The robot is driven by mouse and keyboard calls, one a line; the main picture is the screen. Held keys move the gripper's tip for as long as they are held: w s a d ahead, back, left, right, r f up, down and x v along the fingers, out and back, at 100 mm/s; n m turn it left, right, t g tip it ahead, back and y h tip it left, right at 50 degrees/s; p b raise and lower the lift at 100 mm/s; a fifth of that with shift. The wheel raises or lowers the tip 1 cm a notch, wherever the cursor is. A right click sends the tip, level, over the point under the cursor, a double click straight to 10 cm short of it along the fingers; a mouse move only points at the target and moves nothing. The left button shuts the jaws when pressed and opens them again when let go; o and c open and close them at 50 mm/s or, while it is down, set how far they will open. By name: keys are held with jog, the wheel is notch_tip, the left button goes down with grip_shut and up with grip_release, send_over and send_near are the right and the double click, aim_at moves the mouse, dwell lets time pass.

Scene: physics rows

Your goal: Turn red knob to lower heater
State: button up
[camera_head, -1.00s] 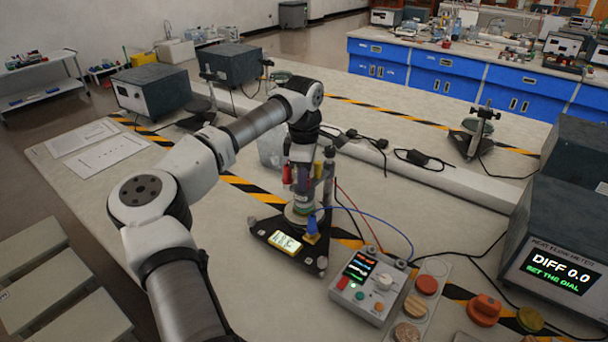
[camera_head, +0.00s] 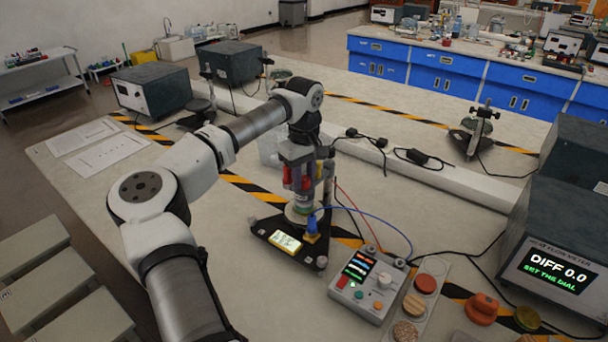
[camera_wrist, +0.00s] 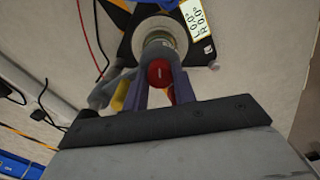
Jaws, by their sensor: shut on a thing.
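The red knob (camera_wrist: 158,73) shows end-on between the grey-purple fingers of my gripper (camera_wrist: 160,84) in the wrist view. More red shows just below it, beside the right finger. In the head view, my gripper (camera_head: 298,188) points down over the dark triangular base stand, and red parts (camera_head: 306,183) show at its fingers. The gripper is shut on the red knob; the fingers hide part of it. A round pale plate (camera_head: 300,214) lies below.
A control box (camera_head: 366,285) with coloured buttons stands to the right, joined by red and blue wires. The heat flow meter (camera_head: 552,268) reads "DIFF 0.0, SET THE DIAL". A thin upright post (camera_head: 328,180) stands close beside my gripper. Bench space left of the stand is clear.

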aim_at(305, 179)
jog(key=shift+r+m, duration=0.1)
jog(key=shift+m, duration=0.2)
jog(key=o, duration=0.7)
jog(key=shift+d, duration=0.1)
notch_tip(305, 179, up, 14)
jog(key=shift+f+b, duration=0.1)
jog(key=shift+b, duration=1.15)
jog(key=shift+s+f, duration=0.1)
